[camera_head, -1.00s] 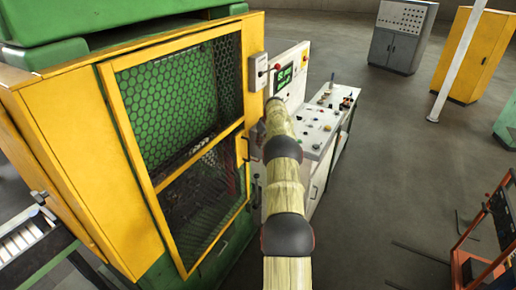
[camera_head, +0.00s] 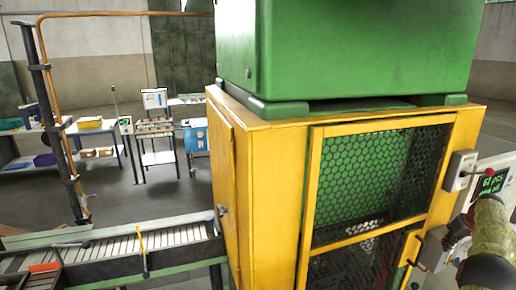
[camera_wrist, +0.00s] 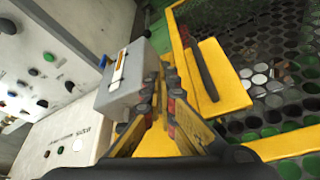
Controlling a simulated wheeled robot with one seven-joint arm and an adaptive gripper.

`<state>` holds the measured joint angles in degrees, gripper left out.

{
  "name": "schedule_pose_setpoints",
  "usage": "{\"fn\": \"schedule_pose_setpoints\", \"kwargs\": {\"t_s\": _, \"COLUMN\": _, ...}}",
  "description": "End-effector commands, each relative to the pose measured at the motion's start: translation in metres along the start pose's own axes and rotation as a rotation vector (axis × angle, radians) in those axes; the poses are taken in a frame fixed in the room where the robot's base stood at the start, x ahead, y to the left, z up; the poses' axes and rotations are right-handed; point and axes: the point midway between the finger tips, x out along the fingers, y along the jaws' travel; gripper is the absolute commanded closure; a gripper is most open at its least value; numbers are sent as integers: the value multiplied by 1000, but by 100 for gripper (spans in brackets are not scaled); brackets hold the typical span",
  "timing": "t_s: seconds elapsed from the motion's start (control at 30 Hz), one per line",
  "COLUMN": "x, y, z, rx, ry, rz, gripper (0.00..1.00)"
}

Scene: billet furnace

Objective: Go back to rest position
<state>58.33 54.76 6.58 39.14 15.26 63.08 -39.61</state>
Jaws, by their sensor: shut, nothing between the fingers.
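My gripper (camera_wrist: 163,95) is shut and empty in the wrist view, its two yellow fingers meeting at dark tips. A grey switch box (camera_wrist: 128,82) appears behind and left of the fingertips. To the right is the yellow-framed mesh door (camera_wrist: 270,85), with a dark handle (camera_wrist: 203,72) on its frame. I cannot tell how far the tips are from them.
The yellow furnace cabinet (camera_head: 260,190) with its green top (camera_head: 350,45) fills the middle. A roller conveyor (camera_head: 120,247) meets its left side. Work tables (camera_head: 155,132) stand at the back left. A button panel (camera_wrist: 50,70) is close on the left in the wrist view.

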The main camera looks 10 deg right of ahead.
Motion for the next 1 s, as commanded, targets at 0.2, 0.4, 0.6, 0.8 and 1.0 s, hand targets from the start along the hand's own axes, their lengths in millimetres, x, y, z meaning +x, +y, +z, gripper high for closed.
{"fn": "schedule_pose_setpoints", "kwargs": {"t_s": 0.2, "x": 45, "y": -14, "z": 62, "rx": 173, "ry": -118, "rz": -22, "gripper": 100}}
{"fn": "schedule_pose_setpoints", "kwargs": {"t_s": 0.4, "x": 34, "y": -55, "z": 97, "rx": 268, "ry": -193, "rz": -17, "gripper": 100}}
{"fn": "schedule_pose_setpoints", "kwargs": {"t_s": 0.6, "x": -1, "y": -135, "z": 121, "rx": 297, "ry": -244, "rz": -4, "gripper": 100}}
{"fn": "schedule_pose_setpoints", "kwargs": {"t_s": 0.8, "x": -47, "y": -226, "z": 150, "rx": 278, "ry": -265, "rz": 12, "gripper": 100}}
{"fn": "schedule_pose_setpoints", "kwargs": {"t_s": 1.0, "x": -89, "y": -309, "z": 193, "rx": 229, "ry": -266, "rz": 24, "gripper": 100}}
